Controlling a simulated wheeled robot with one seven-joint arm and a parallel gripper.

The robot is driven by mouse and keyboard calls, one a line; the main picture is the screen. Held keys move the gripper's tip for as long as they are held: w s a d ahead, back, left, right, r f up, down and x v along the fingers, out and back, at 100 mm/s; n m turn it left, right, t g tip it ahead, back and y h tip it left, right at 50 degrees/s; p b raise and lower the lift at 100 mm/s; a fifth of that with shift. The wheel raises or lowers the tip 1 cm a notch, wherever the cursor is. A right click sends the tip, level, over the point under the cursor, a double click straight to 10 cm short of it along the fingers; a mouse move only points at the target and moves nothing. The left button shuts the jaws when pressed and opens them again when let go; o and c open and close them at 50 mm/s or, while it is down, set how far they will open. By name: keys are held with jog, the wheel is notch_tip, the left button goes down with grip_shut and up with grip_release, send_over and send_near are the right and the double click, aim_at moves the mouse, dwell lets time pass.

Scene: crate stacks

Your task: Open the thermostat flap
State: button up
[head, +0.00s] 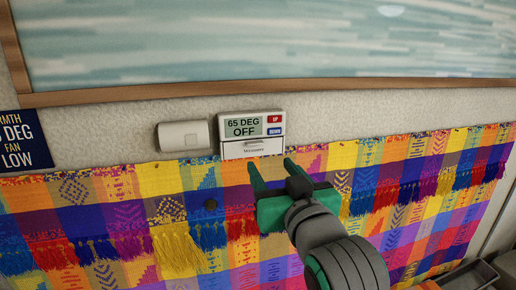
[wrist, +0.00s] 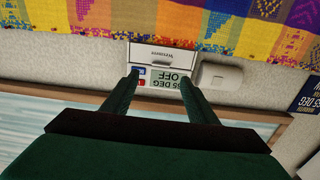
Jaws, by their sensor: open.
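The thermostat (head: 251,127) is a white box on the wall with a display reading "65 DEG OFF" and red and blue buttons on its right side. Its flap (head: 253,149) is the lower white panel with a small handle, and it looks shut. In the wrist view the thermostat (wrist: 165,83) appears upside down, with the flap (wrist: 164,54) beyond my fingertips. My gripper (head: 269,168) is green, open and empty, with its fingers apart just below the flap in the head view. In the wrist view my gripper (wrist: 159,76) overlaps the display area. I cannot tell whether it touches.
A white box (head: 184,136) is mounted left of the thermostat. A colourful tasselled cloth (head: 150,215) hangs directly below both. A wood-framed picture (head: 270,90) is above. A dark blue sign (head: 22,140) is at the far left.

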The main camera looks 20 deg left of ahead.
aim_at(256, 145)
jog(key=x, duration=1)
jog(key=shift+w+a+r, duration=0.2)
jog(key=shift+a+r, duration=0.15)
jog(key=shift+c, duration=0.3)
jog(key=c, duration=1)
